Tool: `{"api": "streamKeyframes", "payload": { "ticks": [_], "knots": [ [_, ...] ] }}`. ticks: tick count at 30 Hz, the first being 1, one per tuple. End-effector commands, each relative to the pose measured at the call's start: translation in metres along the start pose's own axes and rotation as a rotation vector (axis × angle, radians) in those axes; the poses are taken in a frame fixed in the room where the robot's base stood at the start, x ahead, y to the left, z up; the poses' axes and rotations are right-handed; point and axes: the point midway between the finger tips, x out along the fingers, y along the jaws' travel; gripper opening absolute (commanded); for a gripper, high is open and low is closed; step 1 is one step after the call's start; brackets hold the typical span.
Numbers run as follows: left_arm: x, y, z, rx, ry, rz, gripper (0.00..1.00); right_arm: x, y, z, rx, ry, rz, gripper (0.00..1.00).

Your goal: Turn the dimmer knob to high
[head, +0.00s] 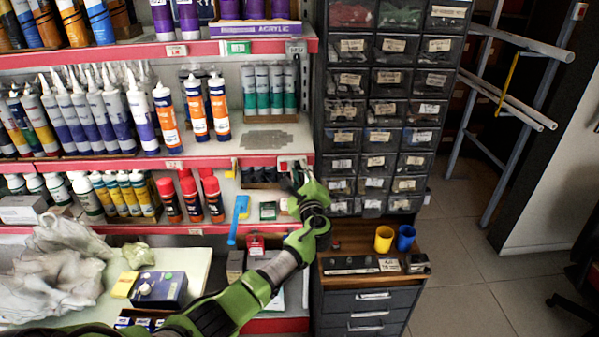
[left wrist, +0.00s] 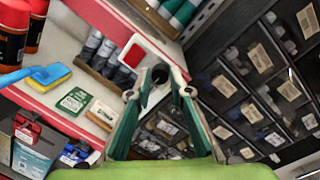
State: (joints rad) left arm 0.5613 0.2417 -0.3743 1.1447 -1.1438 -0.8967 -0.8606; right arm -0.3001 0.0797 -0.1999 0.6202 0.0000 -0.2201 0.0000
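A small dark round part (left wrist: 160,73), which looks like the dimmer knob, shows between my left fingertips in the left wrist view; its marking and setting cannot be read. My left gripper (left wrist: 163,84) has its two fingers apart, one on each side of this part; whether they touch it I cannot tell. In the head view my left gripper (head: 297,182) is at the right end of the shelf and hides the knob. A white-framed red plate (left wrist: 132,55) is just left of the fingertips. My right gripper is not in view.
Black parts drawers (left wrist: 265,60) stand close to the right of the gripper. Yellow and blue cups (head: 384,239) stand on the lower cabinet. A blue box (head: 158,290) lies lower left.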

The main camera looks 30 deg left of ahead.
Motion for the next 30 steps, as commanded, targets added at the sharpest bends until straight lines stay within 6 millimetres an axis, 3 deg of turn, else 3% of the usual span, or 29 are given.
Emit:
{"api": "streamKeyframes", "payload": {
  "ticks": [11,16,30],
  "knots": [
    [-0.001,0.000,0.000,-0.001,0.000,0.000,0.34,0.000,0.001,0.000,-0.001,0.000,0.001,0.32],
    [-0.011,0.000,-0.001,-0.003,0.001,-0.001,0.34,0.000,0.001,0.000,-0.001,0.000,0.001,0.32],
    [-0.098,0.001,-0.002,-0.002,0.003,0.000,0.34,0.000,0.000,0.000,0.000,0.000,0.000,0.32]
  ]
}}
